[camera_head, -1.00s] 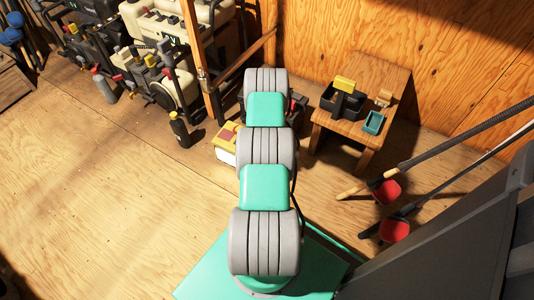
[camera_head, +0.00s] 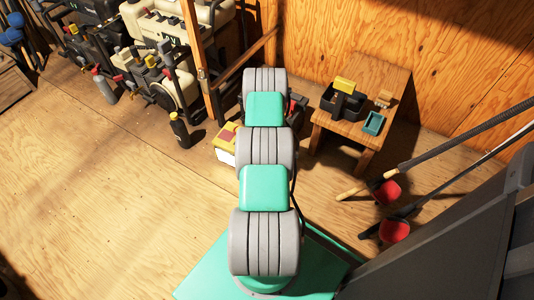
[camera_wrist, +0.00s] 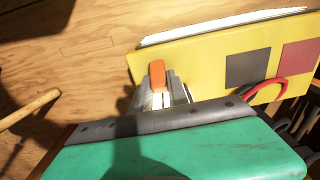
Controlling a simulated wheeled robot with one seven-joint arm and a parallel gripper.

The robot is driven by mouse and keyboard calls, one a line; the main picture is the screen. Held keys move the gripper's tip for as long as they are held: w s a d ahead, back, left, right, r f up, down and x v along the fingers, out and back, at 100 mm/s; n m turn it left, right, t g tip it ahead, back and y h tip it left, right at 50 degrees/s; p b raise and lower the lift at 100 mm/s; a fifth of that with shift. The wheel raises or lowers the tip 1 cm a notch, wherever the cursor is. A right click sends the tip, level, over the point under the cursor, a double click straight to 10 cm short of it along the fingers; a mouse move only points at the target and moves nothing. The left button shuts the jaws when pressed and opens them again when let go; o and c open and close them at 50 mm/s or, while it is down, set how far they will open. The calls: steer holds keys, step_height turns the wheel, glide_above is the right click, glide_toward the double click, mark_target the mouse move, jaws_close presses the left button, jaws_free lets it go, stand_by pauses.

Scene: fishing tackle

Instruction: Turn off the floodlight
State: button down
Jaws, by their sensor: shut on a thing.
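A yellow box-shaped body with a white edge, probably the floodlight (camera_wrist: 205,62), fills the upper right of the wrist view, with a dark square and a red square on its face. In the head view a yellow, white and red box (camera_head: 226,147) stands on the floor, partly hidden behind my arm; it looks like the same thing. My gripper (camera_wrist: 160,97) shows in the wrist view just in front of the yellow face. Its jaws are shut on a small orange piece (camera_wrist: 157,73). Whether this piece is joined to the yellow body is hidden. My arm hides the gripper in the head view.
A wooden stool (camera_head: 385,75) holds a black tray and a teal box at the right. Machines and bottles (camera_head: 179,130) stand at the upper left. Long-handled tools (camera_head: 388,191) with red parts lie at the right. The floor at the left is clear.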

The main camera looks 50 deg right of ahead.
steer(key=shift+a+r+h+p, duration=0.2)
steer(key=shift+h+p, duration=0.15)
steer(key=shift+h, duration=0.2)
steer(key=shift+a+r+h+p, duration=0.1)
steer(key=shift+a+h+p, duration=0.1)
steer(key=shift+h+p, duration=0.25)
steer(key=shift+s+a+t+h, duration=0.1)
steer(key=shift+a+t+h, duration=0.25)
steer(key=shift+h, duration=0.65)
steer(key=h+b, duration=0.1)
steer(key=a+h+b, duration=0.1)
steer(key=h+b, duration=0.1)
steer(key=shift+a+f+t+h, duration=0.15)
steer(key=shift+f+t+h, duration=0.15)
steer(key=shift+h, duration=0.1)
steer(key=shift+a+h+b, duration=0.25)
steer(key=shift+h+b, duration=0.45)
steer(key=shift+b, duration=0.4)
steer(key=shift+s+r, duration=0.1)
steer(key=shift+r+h+b, duration=0.1)
steer(key=shift+h+b, duration=0.2)
steer(key=c, duration=1.3)
jaws_free()
